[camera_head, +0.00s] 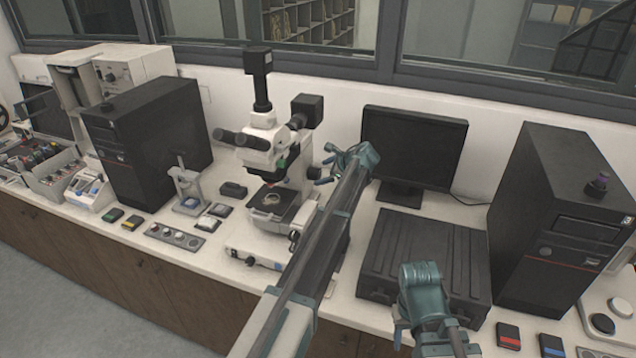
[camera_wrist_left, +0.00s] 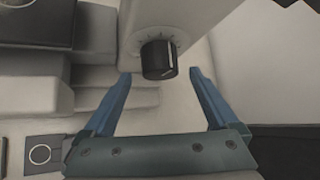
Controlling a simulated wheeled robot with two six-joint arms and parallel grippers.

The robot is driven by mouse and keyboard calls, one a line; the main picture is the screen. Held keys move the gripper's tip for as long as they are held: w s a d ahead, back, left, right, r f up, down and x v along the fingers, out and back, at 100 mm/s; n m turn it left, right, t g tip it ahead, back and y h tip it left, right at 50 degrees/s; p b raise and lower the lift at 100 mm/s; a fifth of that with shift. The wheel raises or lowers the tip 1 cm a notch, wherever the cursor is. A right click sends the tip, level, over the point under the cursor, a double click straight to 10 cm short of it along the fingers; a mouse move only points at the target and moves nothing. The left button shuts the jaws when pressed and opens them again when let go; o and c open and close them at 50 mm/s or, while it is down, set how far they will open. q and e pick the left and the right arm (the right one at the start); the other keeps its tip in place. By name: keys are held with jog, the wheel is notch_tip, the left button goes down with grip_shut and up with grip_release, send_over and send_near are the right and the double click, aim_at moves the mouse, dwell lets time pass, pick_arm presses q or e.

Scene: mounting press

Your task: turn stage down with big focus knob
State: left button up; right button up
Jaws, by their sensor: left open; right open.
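The white microscope (camera_head: 266,150) stands on the bench with its dark stage (camera_head: 272,203) low at the front. My left gripper (camera_head: 326,166) is open just right of the microscope's stand. In the left wrist view, a black ridged knob (camera_wrist_left: 158,60) with tick marks around it sits on a pale upright face. The open blue fingers of the left gripper (camera_wrist_left: 160,76) are on either side of its line, with gaps to both sides. Whether this is the big focus knob, I cannot tell. My right gripper (camera_head: 400,328) is low, in front of the black case, its fingers partly hidden.
A monitor (camera_head: 413,146) and a closed black case (camera_head: 425,250) are right of the microscope. Black computer towers stand at left (camera_head: 150,140) and right (camera_head: 560,225). Small devices and a button strip (camera_head: 174,236) lie left of the microscope. My left arm hides part of the bench.

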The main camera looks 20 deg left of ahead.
aim_at(319, 175)
pick_arm(q)
jog(key=shift+b+x, duration=0.8)
jog(key=shift+x, duration=1.1)
jog(key=c, duration=1.4)
jog(key=shift+o, duration=0.2)
jog(key=shift+s+f+t+b, duration=0.15)
jog(key=shift+t+b, duration=0.25)
jog(key=shift+b, duration=0.1)
jog(key=shift+s+f+n+t+b, duration=0.1)
jog(key=shift+f+n+t+b, duration=0.05)
jog(key=shift+n+t+b, duration=0.7)
jog(key=n+t+b, duration=0.1)
jog(key=b, duration=0.2)
jog(key=shift+t+y, duration=0.35)
jog(key=shift+y, duration=0.05)
jog(key=shift+n+t+b, duration=0.35)
jog(key=shift+t+b, duration=0.15)
jog(key=shift+b, duration=0.2)
jog(key=shift+r, duration=0.2)
